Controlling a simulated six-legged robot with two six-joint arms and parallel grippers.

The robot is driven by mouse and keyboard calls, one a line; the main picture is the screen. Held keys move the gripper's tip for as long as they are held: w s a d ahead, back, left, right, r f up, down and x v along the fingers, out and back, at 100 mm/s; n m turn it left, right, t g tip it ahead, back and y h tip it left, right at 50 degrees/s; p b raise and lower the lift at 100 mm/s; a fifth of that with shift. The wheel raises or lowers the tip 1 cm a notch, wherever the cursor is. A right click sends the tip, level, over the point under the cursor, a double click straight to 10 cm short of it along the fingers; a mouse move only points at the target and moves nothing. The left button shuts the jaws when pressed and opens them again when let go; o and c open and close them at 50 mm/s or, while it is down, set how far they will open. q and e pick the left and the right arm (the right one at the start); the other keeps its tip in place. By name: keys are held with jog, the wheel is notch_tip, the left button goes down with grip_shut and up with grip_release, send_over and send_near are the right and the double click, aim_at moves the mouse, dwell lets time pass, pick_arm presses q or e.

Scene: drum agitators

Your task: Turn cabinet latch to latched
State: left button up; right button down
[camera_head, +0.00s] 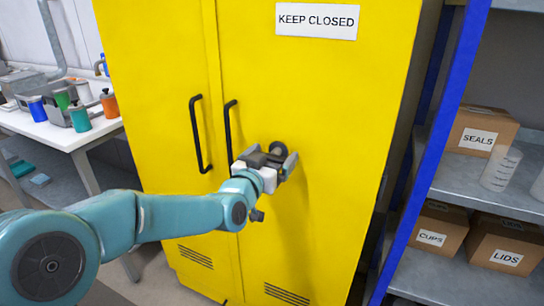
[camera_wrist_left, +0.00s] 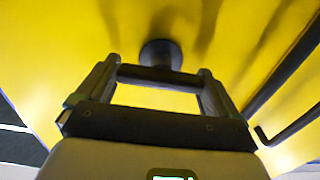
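The yellow cabinet (camera_head: 330,100) stands in front of me with both doors closed. Its dark latch (camera_head: 278,149) has a round base on the right door, right of the handles. In the left wrist view the round base (camera_wrist_left: 160,52) shows beyond a dark crossbar (camera_wrist_left: 158,75), which looks level there. My left gripper (camera_head: 270,164) is at the latch, its fingers wide apart with the crossbar between them. In the left wrist view the gripper (camera_wrist_left: 160,80) has one finger near each bar end; I cannot tell if they press on it. My right gripper is not in view.
Two black door handles (camera_head: 197,134) (camera_head: 230,135) stand out left of the latch. A metal shelf (camera_head: 470,185) with a blue post and labelled boxes (camera_head: 480,137) is at the right. A white table (camera_head: 60,132) with bottles is at the left.

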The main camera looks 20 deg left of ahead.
pick_arm(q)
jog(key=shift+c, duration=1)
jog(key=shift+m, duration=0.3)
jog(key=shift+f+m+b, duration=0.1)
jog(key=shift+m+b, duration=0.65)
jog(key=shift+m, duration=0.15)
jog(key=shift+d+m+b, duration=0.1)
jog(key=shift+m+b, duration=0.25)
jog(key=shift+m, duration=0.55)
jog(key=m, duration=0.2)
jog(key=shift+m, duration=0.4)
jog(key=m, duration=0.5)
jog(key=shift+d, duration=0.1)
jog(key=m, duration=0.5)
jog(key=shift+f+m, duration=0.15)
jog(key=shift+m, duration=0.25)
